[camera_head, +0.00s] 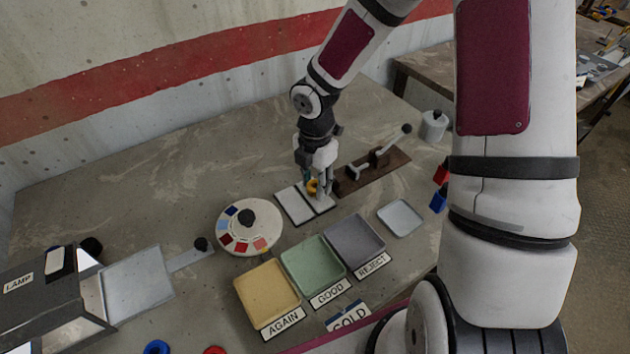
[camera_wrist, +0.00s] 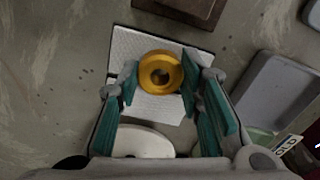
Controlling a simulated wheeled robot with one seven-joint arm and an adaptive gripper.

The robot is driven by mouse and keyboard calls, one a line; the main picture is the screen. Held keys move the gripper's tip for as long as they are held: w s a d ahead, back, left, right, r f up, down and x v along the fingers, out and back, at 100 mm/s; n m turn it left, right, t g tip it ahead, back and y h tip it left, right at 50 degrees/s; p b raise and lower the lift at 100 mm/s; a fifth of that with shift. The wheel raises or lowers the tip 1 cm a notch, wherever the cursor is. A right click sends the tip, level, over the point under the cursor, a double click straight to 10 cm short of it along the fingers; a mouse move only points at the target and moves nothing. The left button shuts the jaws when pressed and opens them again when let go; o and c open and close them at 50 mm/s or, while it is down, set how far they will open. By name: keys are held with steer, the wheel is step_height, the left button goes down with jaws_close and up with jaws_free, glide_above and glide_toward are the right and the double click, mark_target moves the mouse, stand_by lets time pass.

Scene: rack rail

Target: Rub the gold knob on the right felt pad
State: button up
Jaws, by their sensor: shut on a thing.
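The gold knob (camera_wrist: 160,72) is a ring-shaped piece with a dark centre hole. My gripper (camera_wrist: 160,82) is shut on it, with teal fingertips on both sides. In the head view the knob (camera_head: 313,187) shows between the fingers, low over the right felt pad (camera_head: 321,203). The two white pads lie side by side; the left felt pad (camera_head: 294,206) is bare. In the wrist view the right pad (camera_wrist: 128,48) is the upper one, and the knob overlaps it near the seam with the left pad (camera_wrist: 155,108). I cannot tell whether the knob touches felt.
A round dial with coloured patches (camera_head: 262,240) stands left of the pads. A lever on a brown board (camera_head: 385,172) stands close on the right. Yellow (camera_head: 250,287), green (camera_head: 312,262) and grey (camera_head: 355,240) trays lie in front. A LAMP box (camera_head: 50,300) stands far left.

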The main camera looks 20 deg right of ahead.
steer(key=shift+f, duration=0.3)
stand_by(0.4)
steer(key=o, duration=1.1)
steer(key=shift+r, duration=0.15)
jaws_close()
stand_by(0.6)
steer(key=shift+p, duration=0.3)
